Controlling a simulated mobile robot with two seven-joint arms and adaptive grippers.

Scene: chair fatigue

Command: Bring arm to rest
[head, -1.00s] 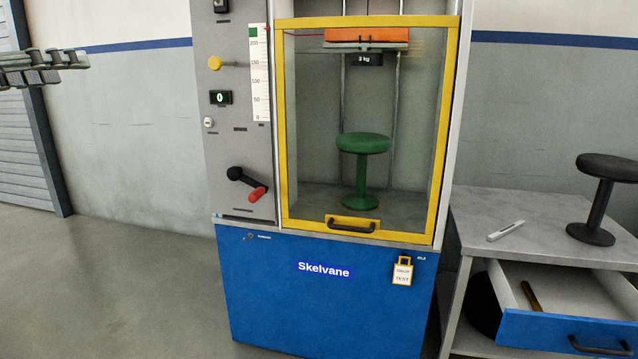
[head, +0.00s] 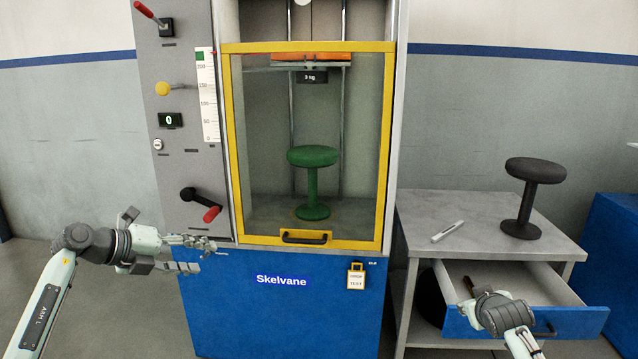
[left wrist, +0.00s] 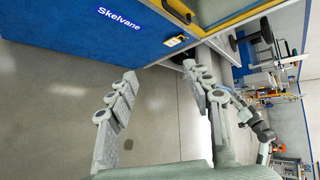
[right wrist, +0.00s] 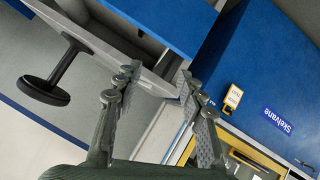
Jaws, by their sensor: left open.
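My left arm (head: 45,305) comes in from the left in the head view. In the right wrist view the right gripper's fingers (right wrist: 157,74) are apart and empty.
The Skelvane machine (head: 285,315) has a shut yellow-framed door (head: 388,150) with a green stool (head: 312,157) behind it. A grey side table (head: 470,215) holds a dark stool (head: 535,170) and a pale marker-like item (head: 447,231). Its blue-fronted drawer (head: 585,322) is open.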

